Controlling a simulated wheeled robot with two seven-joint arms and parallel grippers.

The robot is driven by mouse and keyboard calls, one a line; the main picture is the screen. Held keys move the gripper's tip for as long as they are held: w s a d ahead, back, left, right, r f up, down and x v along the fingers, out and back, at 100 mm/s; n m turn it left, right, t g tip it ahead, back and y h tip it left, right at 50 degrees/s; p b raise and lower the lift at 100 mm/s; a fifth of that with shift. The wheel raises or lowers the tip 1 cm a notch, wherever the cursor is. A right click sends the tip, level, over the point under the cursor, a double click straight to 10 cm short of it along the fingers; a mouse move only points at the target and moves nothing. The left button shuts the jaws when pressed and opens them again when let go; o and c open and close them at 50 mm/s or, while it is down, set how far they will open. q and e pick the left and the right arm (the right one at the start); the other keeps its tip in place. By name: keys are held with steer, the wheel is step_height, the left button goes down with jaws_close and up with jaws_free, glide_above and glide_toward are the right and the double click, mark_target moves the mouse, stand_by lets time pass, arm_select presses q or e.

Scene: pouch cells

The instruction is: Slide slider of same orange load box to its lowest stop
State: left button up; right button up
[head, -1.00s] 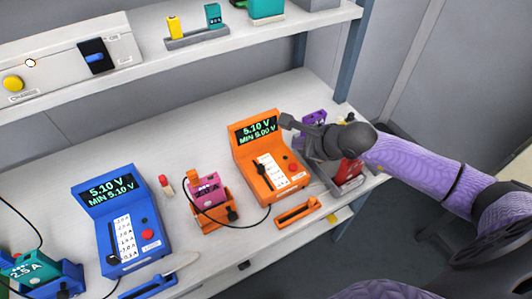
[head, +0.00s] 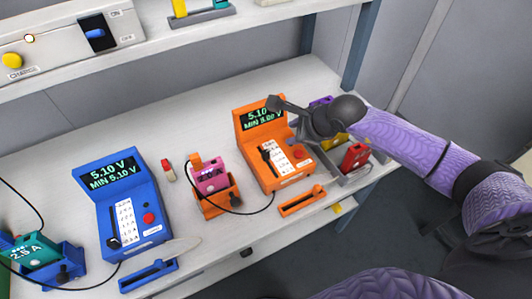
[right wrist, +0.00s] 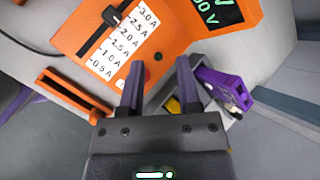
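The orange load box (head: 285,180) stands at the middle of the bench, its screen partly covered by my right gripper in the head view. Its black slider knob (head: 266,153) sits near the upper end of the slot. In the right wrist view the knob (right wrist: 111,16) is beside the 3.0 A end of the printed scale, which runs down to 0.5 A. My right gripper (head: 285,120) is above the box's upper right part. In the right wrist view its two fingers (right wrist: 158,62) are apart and empty, lower right of the knob and not touching it. My left gripper is not in view.
A blue load box (head: 125,205) stands left. A pink cell (head: 209,176) sits in an orange holder, with a cable running to the right. An orange slotted bar (head: 303,200) lies in front. A grey tray (head: 352,178) with a red cell is right; a shelf (head: 180,55) runs behind.

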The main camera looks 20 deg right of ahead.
mark_target(265, 152)
steer(key=shift+o, duration=0.7)
steer(key=a+n+g+b, duration=0.1)
steer(key=w+a+f+n+g+b, duration=0.1)
steer(key=a+b, duration=0.1)
steer(key=w+a+g+b, duration=0.1)
steer(key=a+g, duration=0.1)
steer(key=shift+w+f+n, duration=0.25)
steer(key=shift+n, duration=0.15)
steer(key=r+n+g+b, duration=0.1)
steer(key=a+r+n+g+h+b, duration=0.1)
steer(key=r, duration=0.1)
steer(key=s+r+n+g+h+b, duration=0.1)
steer(key=shift+a+r, duration=0.25)
steer(key=shift+r, duration=0.1)
steer(key=shift+s+h, duration=0.1)
steer(key=shift+h, duration=0.2)
step_height(265, 152, down, 8)
steer(key=b, duration=0.3)
steer(key=shift+f, duration=0.55)
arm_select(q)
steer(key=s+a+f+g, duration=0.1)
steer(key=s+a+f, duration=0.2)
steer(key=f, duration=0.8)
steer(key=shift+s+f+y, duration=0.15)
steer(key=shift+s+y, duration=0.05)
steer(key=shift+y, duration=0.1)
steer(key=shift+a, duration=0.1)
